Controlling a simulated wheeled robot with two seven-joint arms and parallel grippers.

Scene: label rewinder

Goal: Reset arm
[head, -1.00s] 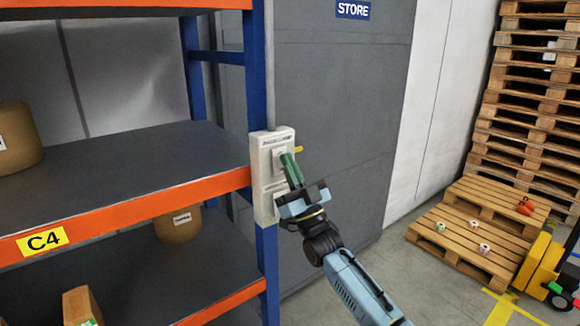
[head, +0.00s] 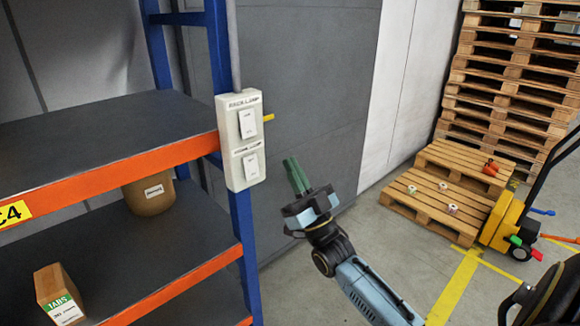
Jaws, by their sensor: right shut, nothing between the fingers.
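My right gripper (head: 293,176) shows in the head view, its green fingers together and empty, pointing up and to the left. It is in the air to the right of a white switch box (head: 240,141) on the blue rack post, with a visible gap between them. The box has two rocker switches, an upper one (head: 247,123) and a lower one (head: 251,166), each with a label above it. The upper label seems to read "RACK LAMP"; the lower one is hard to read. My left gripper is not in view.
The shelf rack (head: 110,172) with orange beams fills the left, holding a brown round container (head: 149,193) and a small box (head: 58,293). Pallets (head: 455,190) with small items and a yellow pallet truck (head: 502,222) stand at the right. Grey floor lies between.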

